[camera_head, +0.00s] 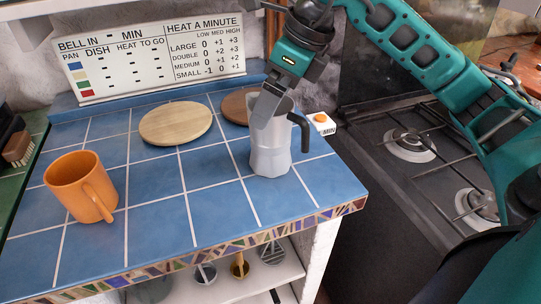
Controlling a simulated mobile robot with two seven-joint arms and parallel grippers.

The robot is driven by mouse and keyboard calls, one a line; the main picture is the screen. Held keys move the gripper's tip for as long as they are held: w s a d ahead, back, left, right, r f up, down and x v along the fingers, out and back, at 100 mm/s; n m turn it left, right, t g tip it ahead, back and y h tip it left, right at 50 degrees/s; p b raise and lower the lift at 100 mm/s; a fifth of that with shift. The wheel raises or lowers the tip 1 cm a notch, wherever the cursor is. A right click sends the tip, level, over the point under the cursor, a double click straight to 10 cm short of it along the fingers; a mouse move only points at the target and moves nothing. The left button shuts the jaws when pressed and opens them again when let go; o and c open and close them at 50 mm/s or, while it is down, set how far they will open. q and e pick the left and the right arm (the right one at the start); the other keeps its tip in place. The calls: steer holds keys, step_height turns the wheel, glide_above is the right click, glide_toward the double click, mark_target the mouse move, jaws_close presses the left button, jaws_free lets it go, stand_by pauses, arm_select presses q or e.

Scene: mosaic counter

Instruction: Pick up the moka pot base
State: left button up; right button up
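The moka pot base (270,152) is a silver metal pot with an open top and a black handle on its right side. It stands upright on the blue tiled counter, right of the middle. My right gripper (270,104) points down at the pot's rim, its grey fingers overlapping the rim at the left. I cannot tell whether the fingers touch the rim or how far apart they are. My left gripper is not in view.
An orange mug (75,187) stands at the left of the counter (160,225). Two round wooden boards (175,123) (234,106) lie behind. A white block with an orange button (322,123) is right of the pot. A gas stove (400,175) is at the right.

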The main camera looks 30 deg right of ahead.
mark_target(271, 151)
steer(key=x, duration=0.5)
steer(key=shift+s+d+f, duration=0.1)
steer(key=shift+s+d, duration=0.05)
steer(key=shift+s, duration=0.15)
steer(key=c, duration=1.5)
steer(key=shift+r, duration=0.25)
